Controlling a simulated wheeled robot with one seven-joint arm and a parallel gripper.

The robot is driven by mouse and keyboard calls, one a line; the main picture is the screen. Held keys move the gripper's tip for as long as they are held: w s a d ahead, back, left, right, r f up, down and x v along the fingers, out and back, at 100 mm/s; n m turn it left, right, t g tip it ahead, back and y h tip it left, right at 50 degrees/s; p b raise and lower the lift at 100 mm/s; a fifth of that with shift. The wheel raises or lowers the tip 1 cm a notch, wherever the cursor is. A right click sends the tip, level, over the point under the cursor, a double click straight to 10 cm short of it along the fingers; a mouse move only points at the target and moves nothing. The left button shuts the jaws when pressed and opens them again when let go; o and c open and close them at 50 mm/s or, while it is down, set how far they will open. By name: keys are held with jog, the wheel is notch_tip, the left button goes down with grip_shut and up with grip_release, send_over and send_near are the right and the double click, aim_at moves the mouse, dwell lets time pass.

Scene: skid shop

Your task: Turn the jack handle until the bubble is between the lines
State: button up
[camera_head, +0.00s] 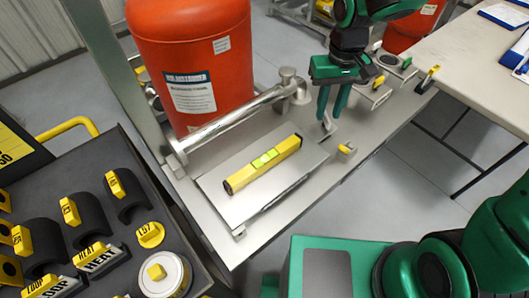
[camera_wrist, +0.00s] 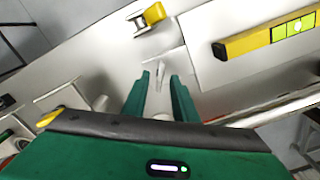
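The yellow spirit level (camera_head: 263,163) lies along a grey plate (camera_head: 230,198) on the skid. Its green vial shows, but where the bubble stands against the lines is too small to tell. It also shows at the right of the wrist view (camera_wrist: 262,38). My gripper (camera_head: 331,112) is right of the plate, fingers pointing down and apart. In the wrist view my gripper (camera_wrist: 160,80) has a slim silver piece, perhaps the jack handle (camera_wrist: 171,74), between or just beyond its fingertips; contact is unclear. A yellow-topped metal fitting (camera_head: 346,151) stands just in front; it also shows in the wrist view (camera_wrist: 153,14).
An orange tank (camera_head: 195,60) and a silver pipe (camera_head: 230,118) stand behind the plate. More yellow-tagged fittings (camera_head: 390,60) line the skid's right. A dark tray (camera_head: 110,240) with labelled parts is at left, a white table (camera_head: 480,60) at right. Open floor lies in front.

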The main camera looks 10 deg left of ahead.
jog(key=shift+r, duration=2.1)
jog(key=n, duration=0.6)
jog(key=shift+r, duration=0.35)
jog(key=shift+n, duration=0.4)
jog(key=n, duration=0.4)
jog(key=shift+r+n, duration=0.3)
jog(key=shift+r, duration=0.1)
jog(key=shift+d, duration=0.15)
